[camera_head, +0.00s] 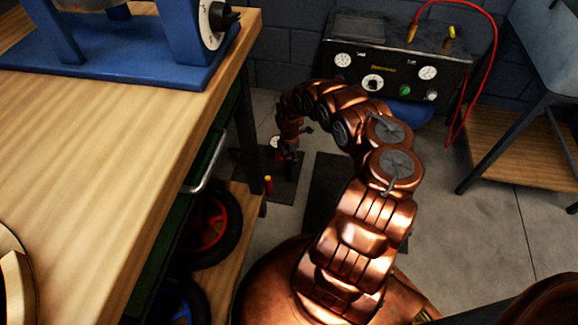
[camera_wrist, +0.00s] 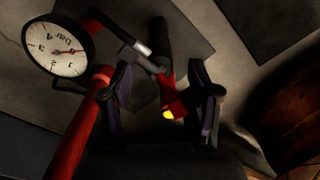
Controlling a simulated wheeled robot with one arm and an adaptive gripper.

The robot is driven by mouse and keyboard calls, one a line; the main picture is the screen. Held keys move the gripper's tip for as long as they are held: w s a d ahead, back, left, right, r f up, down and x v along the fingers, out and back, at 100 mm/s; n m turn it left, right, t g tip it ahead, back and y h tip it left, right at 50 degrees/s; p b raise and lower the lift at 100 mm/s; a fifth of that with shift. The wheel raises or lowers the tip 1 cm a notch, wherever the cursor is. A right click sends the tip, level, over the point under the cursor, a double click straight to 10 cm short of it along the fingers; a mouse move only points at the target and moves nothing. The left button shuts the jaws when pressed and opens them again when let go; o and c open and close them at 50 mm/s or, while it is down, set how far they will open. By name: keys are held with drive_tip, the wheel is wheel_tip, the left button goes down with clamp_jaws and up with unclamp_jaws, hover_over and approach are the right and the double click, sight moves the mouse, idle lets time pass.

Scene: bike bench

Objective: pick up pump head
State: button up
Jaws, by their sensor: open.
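The pump head (camera_wrist: 170,98) is a red piece with a bright yellow spot and a dark part running up from it in the wrist view. It shows between the two fingers of my gripper (camera_wrist: 160,78), which is open, and I cannot tell whether either finger touches it. A round white pressure gauge (camera_wrist: 58,50) marked "bar" and a red pump tube (camera_wrist: 80,130) are to the left. In the head view, a small red and yellow piece (camera_head: 268,185), likely the pump head, is low by my gripper (camera_head: 287,152). My arm partly hides the pump there.
A wooden workbench (camera_head: 90,150) with a blue-based stand (camera_head: 130,72) is on the left, close to my arm. Wheels (camera_head: 208,230) lie on the shelf below it. A black control box (camera_head: 390,65) with a red hose stands at the back.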

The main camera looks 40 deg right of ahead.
sight(290, 160)
wheel_tip(290, 160, down, 3)
drive_tip(key=shift+d+f+b, duration=0.1)
drive_tip(key=shift+b, duration=0.4)
clamp_jaws()
